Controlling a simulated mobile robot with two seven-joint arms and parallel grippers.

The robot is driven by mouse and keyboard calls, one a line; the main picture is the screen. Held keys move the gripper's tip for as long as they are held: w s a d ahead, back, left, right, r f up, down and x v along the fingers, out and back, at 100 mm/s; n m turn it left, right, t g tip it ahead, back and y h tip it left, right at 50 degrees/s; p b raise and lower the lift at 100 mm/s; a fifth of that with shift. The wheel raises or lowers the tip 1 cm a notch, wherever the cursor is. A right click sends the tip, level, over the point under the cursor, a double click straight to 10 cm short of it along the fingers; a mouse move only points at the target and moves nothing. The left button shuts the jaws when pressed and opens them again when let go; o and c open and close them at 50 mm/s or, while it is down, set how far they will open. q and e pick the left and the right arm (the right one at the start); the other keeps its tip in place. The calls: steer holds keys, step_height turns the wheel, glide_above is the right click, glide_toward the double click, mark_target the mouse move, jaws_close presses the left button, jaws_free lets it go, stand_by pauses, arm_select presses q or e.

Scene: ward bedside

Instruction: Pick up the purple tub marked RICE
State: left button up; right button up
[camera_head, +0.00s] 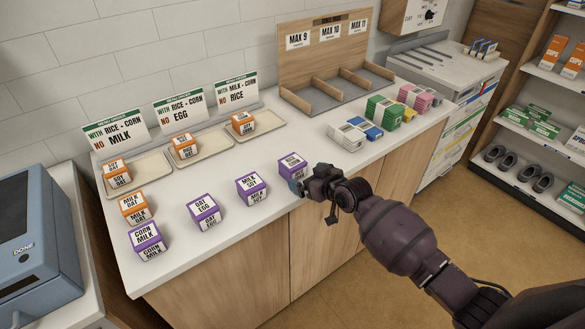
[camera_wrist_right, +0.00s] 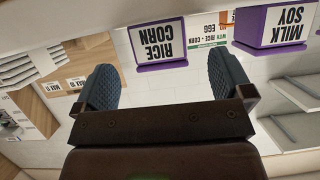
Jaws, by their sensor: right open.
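The purple tub marked RICE and CORN (camera_head: 292,163) stands on the white counter near its front edge, at the right end of a row of purple tubs. My right gripper (camera_head: 299,187) is close in front of it and partly covers its lower side. In the right wrist view the tub (camera_wrist_right: 158,46) appears upside down, in line with the gap between the open fingers of my right gripper (camera_wrist_right: 163,80). The gap holds nothing, and I cannot tell whether a finger touches the tub. My left gripper is out of view.
The purple MILK SOY tub (camera_head: 251,188) stands to the left, then the OAT EGG tub (camera_head: 204,213) and CORN MILK tub (camera_head: 146,242). Behind are trays (camera_head: 209,150) with orange tubs and signs. White boxes (camera_head: 347,137) lie to the right, before a wooden divider rack (camera_head: 322,98).

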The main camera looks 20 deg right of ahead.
mark_target(299, 171)
steer(key=shift+r+x, duration=0.2)
steer(key=shift+x, duration=0.9)
steer(key=shift+r+x, duration=0.2)
steer(key=shift+x, duration=0.9)
steer(key=shift+w+a+f, duration=0.2)
steer(key=shift+w+f, duration=0.05)
steer(key=shift+w, duration=0.4)
steer(key=c, duration=1.1)
